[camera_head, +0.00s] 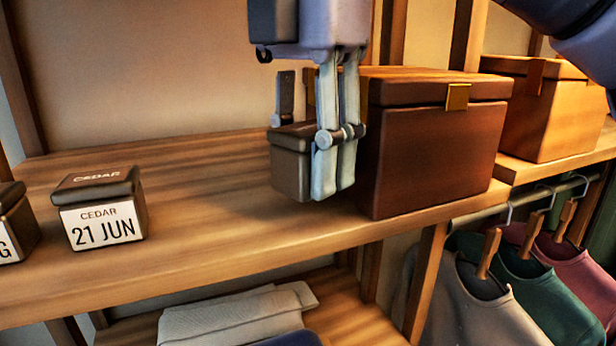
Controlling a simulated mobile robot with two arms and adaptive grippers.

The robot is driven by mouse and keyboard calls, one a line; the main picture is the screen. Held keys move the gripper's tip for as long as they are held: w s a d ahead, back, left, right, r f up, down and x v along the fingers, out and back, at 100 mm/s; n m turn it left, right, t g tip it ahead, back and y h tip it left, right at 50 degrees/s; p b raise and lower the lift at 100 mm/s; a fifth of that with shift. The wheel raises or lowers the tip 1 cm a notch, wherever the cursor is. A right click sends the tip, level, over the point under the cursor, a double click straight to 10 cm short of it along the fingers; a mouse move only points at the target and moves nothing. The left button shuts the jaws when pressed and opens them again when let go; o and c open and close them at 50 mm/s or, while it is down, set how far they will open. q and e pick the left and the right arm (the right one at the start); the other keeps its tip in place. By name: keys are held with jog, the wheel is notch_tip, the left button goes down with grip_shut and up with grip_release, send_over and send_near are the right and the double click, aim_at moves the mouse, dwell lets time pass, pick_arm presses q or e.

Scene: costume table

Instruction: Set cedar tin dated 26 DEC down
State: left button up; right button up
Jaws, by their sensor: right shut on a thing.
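My right gripper (338,135) points down over the shelf and is shut on a small dark tin (290,170). The tin is upright, at or just above the shelf top; I cannot tell whether it touches. Its label and date do not show. A brown box (435,150) with a brass clasp stands close to the tin's right. A cedar tin labelled 21 JUN (103,215) stands on the wooden shelf (210,210) to the left. My left gripper is not in view.
Another dark tin (15,225) is cut off at the left edge. A tan box (548,105) stands at right. Garments (510,295) hang below it, and folded cloth (235,315) lies on the lower shelf. The shelf between the 21 JUN tin and the held tin is clear.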

aim_at(308, 184)
jog(key=shift+s+f, duration=0.1)
jog(key=shift+f, duration=1)
jog(key=shift+w+f, duration=0.35)
jog(key=shift+s, duration=0.1)
jog(key=shift+a+f, duration=0.1)
jog(key=shift+f, duration=0.1)
jog(key=o, duration=0.8)
jog(key=shift+r, duration=0.1)
jog(key=o, duration=0.4)
